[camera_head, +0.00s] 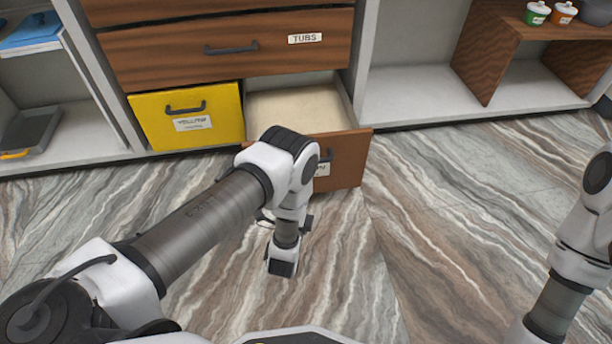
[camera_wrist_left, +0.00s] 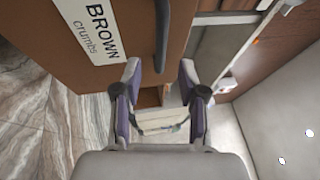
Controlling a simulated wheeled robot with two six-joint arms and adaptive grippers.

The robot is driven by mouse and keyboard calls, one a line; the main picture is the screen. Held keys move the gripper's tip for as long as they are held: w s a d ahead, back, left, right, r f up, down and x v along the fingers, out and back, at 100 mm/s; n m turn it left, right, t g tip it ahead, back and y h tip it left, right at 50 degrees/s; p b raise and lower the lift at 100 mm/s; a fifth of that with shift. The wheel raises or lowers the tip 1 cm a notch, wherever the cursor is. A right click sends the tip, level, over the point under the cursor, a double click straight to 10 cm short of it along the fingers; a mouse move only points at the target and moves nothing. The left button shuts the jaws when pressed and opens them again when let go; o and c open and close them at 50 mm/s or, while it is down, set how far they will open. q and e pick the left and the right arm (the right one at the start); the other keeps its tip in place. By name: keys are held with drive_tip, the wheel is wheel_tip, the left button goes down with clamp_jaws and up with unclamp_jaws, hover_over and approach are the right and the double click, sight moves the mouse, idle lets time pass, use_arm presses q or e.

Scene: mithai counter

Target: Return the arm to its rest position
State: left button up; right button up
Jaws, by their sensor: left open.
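My left arm (camera_head: 205,220) comes in from the left and bends in front of an open brown drawer (camera_head: 345,160). Its lower link hangs down in front of the drawer, and the fingers are not clear in the head view. In the left wrist view my left gripper (camera_wrist_left: 160,66) is open, with nothing between its fingers. The drawer's front, labelled BROWN crumbs (camera_wrist_left: 98,30), and its dark handle (camera_wrist_left: 163,30) are close to the fingers there. I cannot tell whether they touch. My right arm (camera_head: 580,240) shows at the right edge; its gripper is out of view.
The drawer's pale inside looks empty where visible. A yellow drawer front (camera_head: 187,112) is beside it, with a wooden TUBS drawer (camera_head: 230,50) above. Shelves stand either side, with small tubs (camera_head: 537,13) at upper right. The marbled floor (camera_head: 440,210) is clear between my arms.

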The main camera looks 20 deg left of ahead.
idle(0.4)
use_arm(q)
drive_tip(key=s+a+f+n+g+h+p, duration=0.1)
drive_tip(key=s+a+f+n+g, duration=0.15)
drive_tip(key=s+n+g, duration=0.3)
drive_tip(key=s+a+f+n+g+h+p, duration=0.1)
drive_tip(key=s+a+f+n+g, duration=0.1)
drive_tip(key=s+f+n+g, duration=0.3)
drive_tip(key=s+d+r+n+g+h+p, duration=0.15)
drive_tip(key=s+n+g, duration=0.3)
drive_tip(key=s, duration=0.55)
drive_tip(key=s+r+n+g+b, duration=0.1)
drive_tip(key=s+r+n+g, duration=0.3)
drive_tip(key=s, duration=0.6)
wheel_tip(320, 180, up, 37)
drive_tip(key=m+p, duration=0.1)
drive_tip(key=p, duration=3.7)
drive_tip(key=shift+s+g, duration=0.15)
drive_tip(key=shift+g, duration=0.25)
